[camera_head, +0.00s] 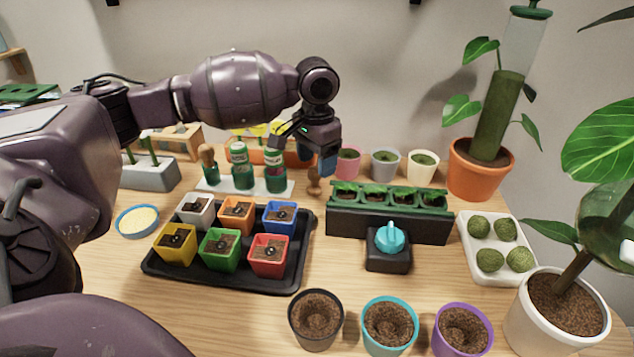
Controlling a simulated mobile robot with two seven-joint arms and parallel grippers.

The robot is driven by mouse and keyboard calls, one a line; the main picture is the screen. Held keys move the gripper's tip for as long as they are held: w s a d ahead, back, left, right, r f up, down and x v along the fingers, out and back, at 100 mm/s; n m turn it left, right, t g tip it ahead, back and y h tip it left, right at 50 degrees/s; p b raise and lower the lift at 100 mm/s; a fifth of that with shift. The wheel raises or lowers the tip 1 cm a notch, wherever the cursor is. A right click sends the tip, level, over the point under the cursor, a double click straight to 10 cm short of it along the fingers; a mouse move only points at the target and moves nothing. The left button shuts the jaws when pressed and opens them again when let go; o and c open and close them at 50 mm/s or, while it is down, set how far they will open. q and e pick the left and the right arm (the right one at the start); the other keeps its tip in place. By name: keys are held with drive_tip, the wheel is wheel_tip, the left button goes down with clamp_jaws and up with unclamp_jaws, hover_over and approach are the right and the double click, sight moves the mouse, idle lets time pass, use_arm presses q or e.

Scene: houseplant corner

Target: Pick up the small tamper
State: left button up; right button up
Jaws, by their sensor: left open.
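A small wooden piece with a rounded knob (314,182), which looks like the small tamper, stands on the table behind the seed tray. My left gripper (327,163) hangs over the back of the table, just above and slightly right of this piece. It is open, with its fingers pointing down, and part of the piece's surroundings is hidden by it. I cannot tell whether a finger touches it. My right gripper is not in view.
Green bottles (240,165) stand in the rack. A black tray (225,278) with several coloured pots is in front. A dark planter (390,220) and small pots (386,165) stand to the right. A turquoise-topped dark block (390,240) sits before the planter.

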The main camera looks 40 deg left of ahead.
sight(315, 169)
use_arm(q)
drive_tip(key=shift+f, duration=0.25)
drive_tip(key=f, duration=0.1)
drive_tip(key=f+b, duration=0.1)
drive_tip(key=f, duration=0.2)
drive_tip(key=shift+s+f+b, duration=0.25)
drive_tip(key=shift+b, duration=0.1)
drive_tip(key=shift+f, duration=0.1)
drive_tip(key=shift+r, duration=0.2)
drive_tip(key=shift+c, duration=0.8)
drive_tip(key=c, duration=0.7)
drive_tip(key=shift+c, duration=0.8)
